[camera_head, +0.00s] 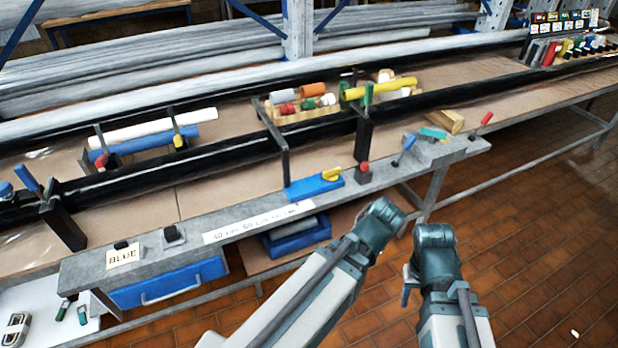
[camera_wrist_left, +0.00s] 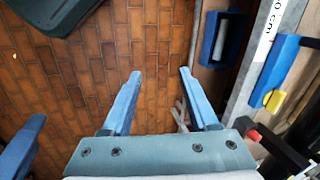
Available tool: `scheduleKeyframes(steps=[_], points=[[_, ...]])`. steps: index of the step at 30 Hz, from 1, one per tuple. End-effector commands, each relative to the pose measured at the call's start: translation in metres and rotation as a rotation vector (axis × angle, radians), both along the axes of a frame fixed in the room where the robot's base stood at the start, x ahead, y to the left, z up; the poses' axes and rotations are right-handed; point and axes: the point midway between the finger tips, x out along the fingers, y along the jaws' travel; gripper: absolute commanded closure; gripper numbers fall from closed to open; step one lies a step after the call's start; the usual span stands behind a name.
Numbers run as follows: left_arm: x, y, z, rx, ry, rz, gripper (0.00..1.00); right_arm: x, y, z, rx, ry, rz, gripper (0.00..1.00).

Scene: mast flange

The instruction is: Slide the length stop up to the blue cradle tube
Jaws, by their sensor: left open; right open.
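The length stop is a blue block (camera_head: 315,187) with a yellow lever, sitting on the grey front rail near the bench's middle. It also shows at the right of the left wrist view (camera_wrist_left: 275,72). The blue cradle tube (camera_head: 150,142) lies under a white tube in a cradle, further left and back. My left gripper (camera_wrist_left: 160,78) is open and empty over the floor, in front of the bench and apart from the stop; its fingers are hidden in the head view.
A white scale strip (camera_head: 258,222) lies along the rail left of the stop. A red-knobbed post (camera_head: 364,174) stands just right of the stop. Black bars run along the bench. A "BLUE" card (camera_head: 123,256) is at the rail's left end. A blue bin (camera_head: 297,238) sits below.

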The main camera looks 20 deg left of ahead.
Motion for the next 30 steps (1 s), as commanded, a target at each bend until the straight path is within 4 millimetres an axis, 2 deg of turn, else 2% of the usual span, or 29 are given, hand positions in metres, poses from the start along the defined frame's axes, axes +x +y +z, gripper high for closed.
scheduleKeyframes(steps=[1,6,9,12,15,18,21,30], points=[[0.023,0.025,-0.014,0.075,-0.036,-0.089,0.40,0.000,0.000,-0.019,0.000,0.000,0.000,0.50],[0.091,0.116,-0.010,0.449,-0.069,-0.502,0.40,0.000,0.000,-0.052,0.000,0.000,0.000,0.50],[0.120,0.164,0.001,0.691,-0.004,-0.729,0.40,0.000,0.000,-0.069,0.000,0.000,0.000,0.50],[0.141,0.202,0.014,0.910,0.104,-0.921,0.40,0.000,0.000,-0.083,0.000,0.000,0.000,0.50],[0.155,0.229,0.025,1.081,0.227,-1.071,0.40,0.000,0.000,-0.093,0.000,0.000,0.000,0.50],[0.163,0.247,0.034,1.202,0.336,-1.175,0.40,0.000,0.000,-0.099,0.000,0.000,0.000,0.50],[0.168,0.257,0.040,1.273,0.409,-1.238,0.40,0.000,0.000,-0.102,0.000,0.000,0.000,0.50],[0.172,0.263,0.044,1.311,0.454,-1.274,0.40,0.000,0.000,-0.103,0.000,0.000,0.000,0.50]])
